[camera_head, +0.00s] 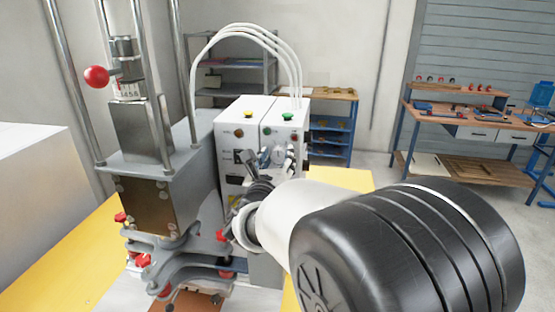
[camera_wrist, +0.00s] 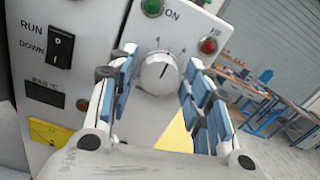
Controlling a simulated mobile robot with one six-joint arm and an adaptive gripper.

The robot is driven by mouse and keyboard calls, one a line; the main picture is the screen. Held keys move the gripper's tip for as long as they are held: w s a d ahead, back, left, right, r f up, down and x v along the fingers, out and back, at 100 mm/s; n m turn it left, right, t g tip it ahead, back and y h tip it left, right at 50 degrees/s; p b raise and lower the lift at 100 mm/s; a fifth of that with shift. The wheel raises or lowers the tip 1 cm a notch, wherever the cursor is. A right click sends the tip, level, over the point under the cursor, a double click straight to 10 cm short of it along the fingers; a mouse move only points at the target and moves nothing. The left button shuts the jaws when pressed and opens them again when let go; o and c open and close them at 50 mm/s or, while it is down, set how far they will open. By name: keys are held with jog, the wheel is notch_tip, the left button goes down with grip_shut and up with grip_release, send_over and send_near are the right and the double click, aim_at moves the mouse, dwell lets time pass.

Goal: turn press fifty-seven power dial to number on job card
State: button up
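The white round power dial (camera_wrist: 159,73) shows in the wrist view on a white control panel, with a dark pointer line and a few tick marks around it. My gripper (camera_wrist: 165,92) is open, with its blue-padded fingers to the left and right of the dial. Gaps show between the fingers and the dial, and I cannot tell any contact. In the head view my gripper (camera_head: 277,158) is at the front of the white control box (camera_head: 245,118), and the dial is partly hidden behind the fingers. I cannot make out a job card or a press number.
A green ON button (camera_wrist: 152,7) and a red lamp (camera_wrist: 208,45) are near the dial. A RUN/DOWN switch (camera_wrist: 61,46) is to its left. The metal press (camera_head: 150,150) with a red ball handle (camera_head: 96,77) stands left of the box. A workbench (camera_head: 470,125) is at back right.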

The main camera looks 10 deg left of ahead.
jog(key=c, duration=0.7)
jog(key=shift+m, duration=0.5)
jog(key=m+b, duration=0.1)
jog(key=m, duration=0.1)
jog(key=shift+m, duration=0.4)
jog(key=m, duration=0.4)
jog(key=shift+m, duration=0.3)
jog(key=m, duration=0.3)
jog(key=shift+d+m, duration=0.1)
jog(key=shift+m, duration=2.2)
